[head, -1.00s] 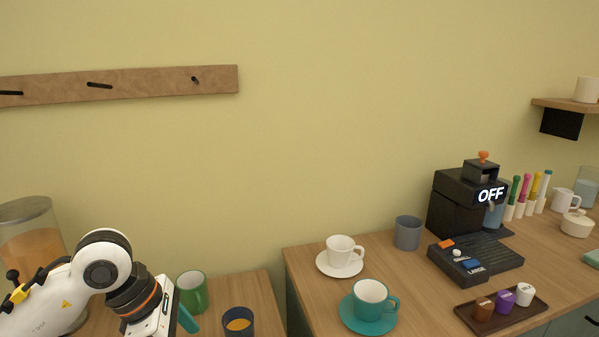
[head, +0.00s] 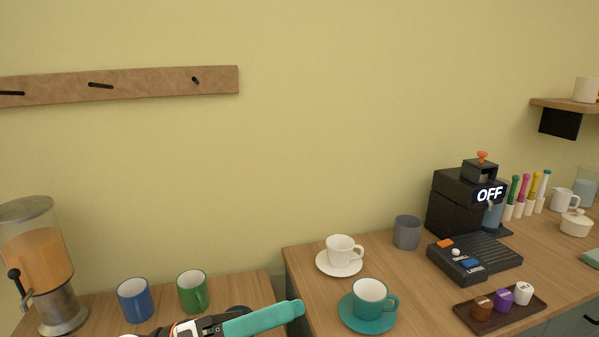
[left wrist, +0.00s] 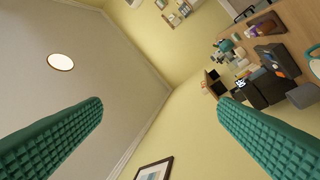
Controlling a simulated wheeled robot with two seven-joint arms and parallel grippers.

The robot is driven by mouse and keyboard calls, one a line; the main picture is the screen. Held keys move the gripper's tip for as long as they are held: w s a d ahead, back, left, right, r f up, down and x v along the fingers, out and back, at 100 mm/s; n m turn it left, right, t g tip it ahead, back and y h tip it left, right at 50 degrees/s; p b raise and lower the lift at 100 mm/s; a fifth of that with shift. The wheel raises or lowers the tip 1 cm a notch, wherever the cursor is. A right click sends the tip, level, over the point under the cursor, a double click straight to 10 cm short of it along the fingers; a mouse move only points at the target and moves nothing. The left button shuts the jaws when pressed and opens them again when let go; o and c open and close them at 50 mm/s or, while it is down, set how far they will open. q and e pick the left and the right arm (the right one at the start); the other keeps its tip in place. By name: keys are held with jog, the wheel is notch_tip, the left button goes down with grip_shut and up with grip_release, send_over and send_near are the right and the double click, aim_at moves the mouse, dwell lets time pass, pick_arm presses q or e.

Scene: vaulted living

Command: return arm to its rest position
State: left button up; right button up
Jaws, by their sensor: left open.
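My left gripper (head: 262,320) is at the bottom of the head view, in front of the left counter. One teal finger points right, toward the gap between the counters. In the left wrist view, its two teal ridged fingers (left wrist: 160,125) stand wide apart with nothing between them. That view looks up at the ceiling and wall, with the coffee machine (left wrist: 262,88) tilted at the right. The rest of the left arm is mostly below the head view's edge. My right gripper is not in view.
A blue mug (head: 135,300), a green mug (head: 192,292) and a juice dispenser (head: 40,265) stand on the left counter. A white cup (head: 340,248), a teal cup (head: 370,297), a grey mug (head: 407,232) and a pod tray (head: 500,312) are on the right counter.

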pick_arm(q)
jog(key=w+a+f+n+t+y, duration=0.2)
jog(key=w+a+n+t+y, duration=0.2)
jog(key=a+n+t+y, duration=0.7)
jog(key=w+f+n+t+y, duration=0.3)
jog(key=n+t, duration=0.4)
jog(key=n, duration=0.9)
jog(key=s+a+f+n+g+y, duration=0.1)
jog(key=a+f+n+g+y, duration=0.3)
jog(key=f, duration=0.4)
jog(key=s+a+f+n+g+y, duration=0.2)
jog(key=a+f+n+y, duration=0.15)
jog(key=f+n, duration=0.35)
jog(key=s+f+n+g, duration=0.3)
jog(key=s+f+g, duration=0.8)
jog(key=s+f, duration=0.6)
jog(key=s+f+g+p, duration=0.1)
jog(key=s+f+p, duration=0.1)
jog(key=f, duration=1)
jog(key=s+f+g+p, duration=0.1)
jog(key=s+f+p, duration=0.1)
jog(key=f, duration=0.9)
jog(key=s+a+f+g+p, duration=0.1)
jog(key=s+a+f, duration=0.1)
jog(key=s+f, duration=1)
jog(key=s, duration=0.3)
jog(key=shift+p, duration=0.4)
jog(key=shift+a+f, duration=0.1)
